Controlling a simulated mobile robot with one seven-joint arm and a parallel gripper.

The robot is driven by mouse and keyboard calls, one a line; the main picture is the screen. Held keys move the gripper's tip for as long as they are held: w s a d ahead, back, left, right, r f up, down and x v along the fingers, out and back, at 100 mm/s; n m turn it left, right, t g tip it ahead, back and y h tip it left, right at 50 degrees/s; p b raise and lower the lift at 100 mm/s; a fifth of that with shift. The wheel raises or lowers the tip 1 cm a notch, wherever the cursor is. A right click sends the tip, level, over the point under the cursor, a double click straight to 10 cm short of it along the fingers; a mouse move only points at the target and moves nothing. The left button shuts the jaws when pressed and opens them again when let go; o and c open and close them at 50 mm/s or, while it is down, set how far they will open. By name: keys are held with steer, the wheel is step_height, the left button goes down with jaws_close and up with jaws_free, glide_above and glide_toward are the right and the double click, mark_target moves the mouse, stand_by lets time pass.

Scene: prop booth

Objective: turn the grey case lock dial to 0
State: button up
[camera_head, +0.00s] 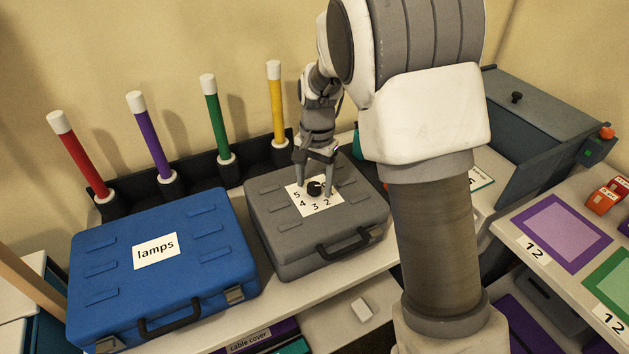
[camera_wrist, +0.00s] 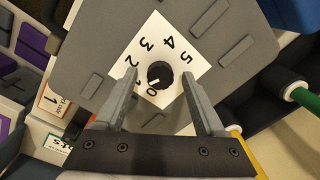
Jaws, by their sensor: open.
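The grey case (camera_head: 262,215) lies flat on the bench, with a white number card (camera_head: 298,207) on its lid. The black lock dial (camera_head: 315,188) sits in the middle of the card, and it also shows in the wrist view (camera_wrist: 159,74). In the wrist view the figures 2, 3, 4 and 5 read around it. A small white mark shows at the dial's lower-left side; which figure it points to is hard to tell. My gripper (camera_head: 315,192) points down over the dial. Its open fingers (camera_wrist: 158,76) stand on either side of the dial, apart from it.
A blue case (camera_head: 210,235) labelled "lamps" lies left of the grey one. Red, purple, green (camera_head: 214,115) and yellow (camera_head: 276,100) sticks stand upright behind the cases. A grey-blue box (camera_head: 550,100) stands at the right. A small white block (camera_head: 362,309) lies in front below.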

jaws_close()
steer(key=shift+n, duration=0.3)
steer(key=n, duration=0.3)
steer(key=shift+r+n+p, duration=0.1)
steer(key=shift+n+p, duration=0.2)
steer(key=shift+n, duration=2.3)
steer(key=shift+p, duration=0.3)
steer(key=shift+w, duration=0.1)
jaws_free()
